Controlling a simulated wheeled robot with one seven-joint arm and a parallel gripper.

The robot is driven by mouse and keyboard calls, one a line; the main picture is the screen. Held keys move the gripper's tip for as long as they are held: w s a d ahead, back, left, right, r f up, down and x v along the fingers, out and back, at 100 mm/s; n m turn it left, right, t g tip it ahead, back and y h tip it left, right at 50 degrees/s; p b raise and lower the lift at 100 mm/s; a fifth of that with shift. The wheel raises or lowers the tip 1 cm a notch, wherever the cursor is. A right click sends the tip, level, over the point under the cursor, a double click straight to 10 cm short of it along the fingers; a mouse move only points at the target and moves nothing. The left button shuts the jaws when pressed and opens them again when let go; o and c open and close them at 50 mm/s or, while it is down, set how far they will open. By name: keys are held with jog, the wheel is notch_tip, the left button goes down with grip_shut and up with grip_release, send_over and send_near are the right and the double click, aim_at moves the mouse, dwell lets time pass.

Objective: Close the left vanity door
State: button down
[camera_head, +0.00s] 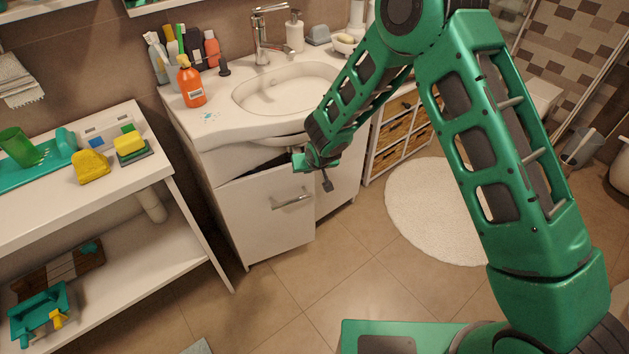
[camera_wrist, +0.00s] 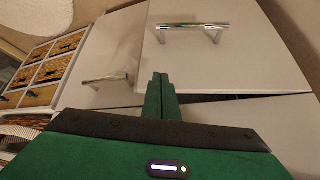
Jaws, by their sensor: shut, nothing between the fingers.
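The left vanity door (camera_head: 262,220) is a white panel under the sink with a chrome bar handle (camera_head: 292,202). It stands ajar, with a dark gap along its top edge. The wrist view also shows the door (camera_wrist: 235,60) and its handle (camera_wrist: 193,27), with the dark gap beside it. My gripper (camera_head: 299,161) is shut and empty, at the door's top corner close to the right door. In the wrist view my green fingertips (camera_wrist: 160,78) lie together by the left door's edge; I cannot tell if they touch it.
The right vanity door (camera_wrist: 115,55) has its own handle (camera_wrist: 105,78). The sink counter (camera_head: 225,125) overhangs the doors and holds bottles and a faucet (camera_head: 262,35). A white shelf unit (camera_head: 195,240) stands at the left. Wicker drawers (camera_head: 400,130) are at the right. Tiled floor in front is clear.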

jog(key=t+y, duration=0.2)
send_near(311, 176)
jog(key=a, duration=0.1)
jog(key=a+f, duration=0.2)
jog(key=shift+w+a+n, duration=0.15)
jog(key=shift+w+n, duration=0.2)
jog(key=shift+n, duration=0.05)
jog(key=s+d+f+n+t+y, duration=0.1)
jog(key=s+d+f+t+y, duration=0.35)
jog(key=s+d+t, duration=0.35)
jog(key=shift+g+h, duration=0.35)
jog(key=shift+g, duration=0.05)
jog(key=x, duration=1.2)
jog(key=shift+w+a, duration=0.15)
jog(key=shift+a, duration=0.3)
